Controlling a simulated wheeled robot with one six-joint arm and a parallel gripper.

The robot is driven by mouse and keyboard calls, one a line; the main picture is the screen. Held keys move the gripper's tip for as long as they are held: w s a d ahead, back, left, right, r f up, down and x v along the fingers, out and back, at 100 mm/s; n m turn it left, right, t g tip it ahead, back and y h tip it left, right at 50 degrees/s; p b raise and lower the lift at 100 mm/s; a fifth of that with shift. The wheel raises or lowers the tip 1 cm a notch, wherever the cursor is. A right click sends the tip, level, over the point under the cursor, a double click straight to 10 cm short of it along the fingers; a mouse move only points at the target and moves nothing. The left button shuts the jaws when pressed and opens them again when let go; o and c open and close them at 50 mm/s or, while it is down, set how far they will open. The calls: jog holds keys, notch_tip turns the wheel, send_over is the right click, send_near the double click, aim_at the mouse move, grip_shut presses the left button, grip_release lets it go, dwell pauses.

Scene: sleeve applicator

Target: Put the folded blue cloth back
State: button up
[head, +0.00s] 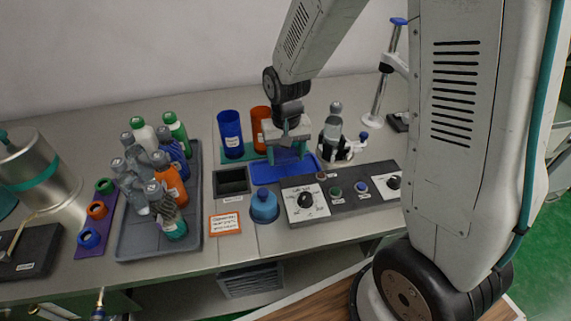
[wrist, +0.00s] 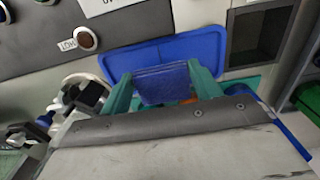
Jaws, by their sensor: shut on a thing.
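My gripper (head: 288,154) has teal fingers, which also show in the wrist view (wrist: 163,80). It is shut on the folded blue cloth (wrist: 162,86), a darker blue flat piece between the fingers. In the head view the cloth is mostly hidden by the gripper. A shallow blue tray (head: 264,175) lies on the bench just under and in front of the gripper. It also shows behind the cloth in the wrist view (wrist: 118,64). The cloth is over or at the tray's back edge; I cannot tell whether they touch.
A control panel (head: 331,207) lies right of the tray, and a dark square bin (head: 231,181) left. A blue dome-capped item (head: 264,206) stands in front. Blue (head: 230,135) and orange (head: 260,125) cups stand behind. A clear bottle (head: 333,128) stands close right. A grey bottle tray (head: 133,246) is further left.

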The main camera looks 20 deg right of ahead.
aim_at(286, 163)
jog(key=shift+f, duration=2.05)
jog(key=shift+f, duration=0.1)
jog(key=o, duration=0.9)
jog(key=shift+o, duration=0.2)
